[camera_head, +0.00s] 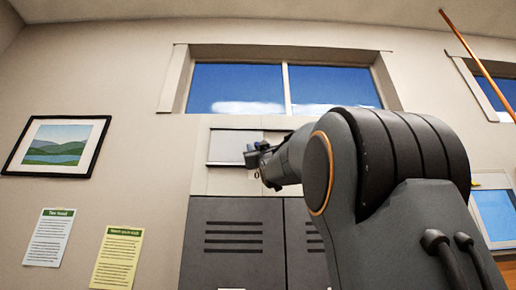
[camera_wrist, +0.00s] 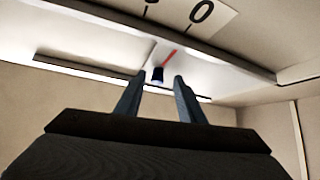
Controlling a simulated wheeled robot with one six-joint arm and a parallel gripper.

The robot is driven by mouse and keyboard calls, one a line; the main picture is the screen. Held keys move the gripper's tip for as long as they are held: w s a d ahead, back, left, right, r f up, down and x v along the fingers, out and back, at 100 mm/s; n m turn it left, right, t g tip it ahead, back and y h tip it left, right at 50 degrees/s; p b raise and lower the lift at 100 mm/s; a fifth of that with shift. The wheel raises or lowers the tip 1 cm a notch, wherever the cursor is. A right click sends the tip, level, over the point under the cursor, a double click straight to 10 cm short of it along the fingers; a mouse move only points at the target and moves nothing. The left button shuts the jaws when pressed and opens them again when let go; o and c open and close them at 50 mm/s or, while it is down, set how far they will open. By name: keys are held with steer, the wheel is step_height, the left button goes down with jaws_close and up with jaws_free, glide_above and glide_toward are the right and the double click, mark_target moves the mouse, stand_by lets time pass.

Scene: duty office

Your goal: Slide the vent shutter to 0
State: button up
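The vent shutter (camera_head: 226,146) is a pale panel in a frame on the wall above the grey lockers. In the wrist view, a small dark knob with a blue end (camera_wrist: 157,75) sits on the vent, with a red pointer (camera_wrist: 169,57) beside it. A printed 0 (camera_wrist: 202,12) is on the scale strip, with another mark partly cut off to its left. The red pointer slants towards the 0, but its exact reading is unclear. My gripper (camera_wrist: 159,78) is open, its fingertips on either side of the knob; I cannot tell whether they touch it. In the head view my gripper (camera_head: 252,155) is at the vent.
Grey lockers (camera_head: 233,240) stand below the vent, and a window (camera_head: 237,88) is above it. A framed picture (camera_head: 57,146) and two notices (camera_head: 50,237) hang on the wall to the left. My arm hides the vent's right part in the head view.

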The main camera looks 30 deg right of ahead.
steer(key=shift+f, duration=0.1)
steer(key=b+v, duration=0.4)
steer(key=v, duration=0.3)
steer(key=shift+s+f+b, duration=0.2)
steer(key=shift+s+b, duration=0.05)
steer(key=shift+b, duration=0.05)
steer(key=shift+a, duration=0.1)
